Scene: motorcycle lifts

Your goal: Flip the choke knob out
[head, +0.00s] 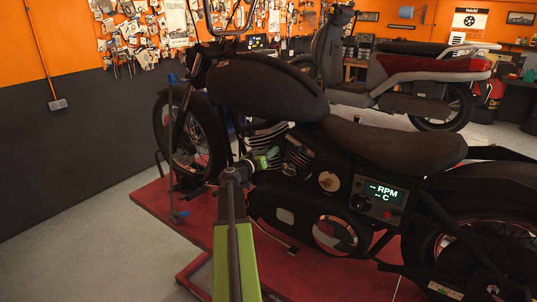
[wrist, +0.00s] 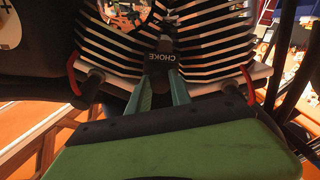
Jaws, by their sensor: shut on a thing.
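The choke knob (wrist: 160,60) is a dark piece with the word CHOKE on it, reading upside down in the wrist view. It sits in front of the gap between two banks of pale engine fins. My gripper (wrist: 161,78) has its two teal fingers closed on the knob from either side. In the head view my gripper (head: 262,160) reaches the engine of the black motorcycle (head: 268,85), below its tank. The knob is too small and covered to make out there. I cannot tell from this moment how far out the knob sits.
The motorcycle stands on a red lift (head: 135,212). A panel reading RPM and C (head: 381,196) is on its side, right of my arm. Engine fins (wrist: 215,45) and red-and-black parts (wrist: 90,82) crowd my gripper. Grey floor (head: 60,255) is clear at left.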

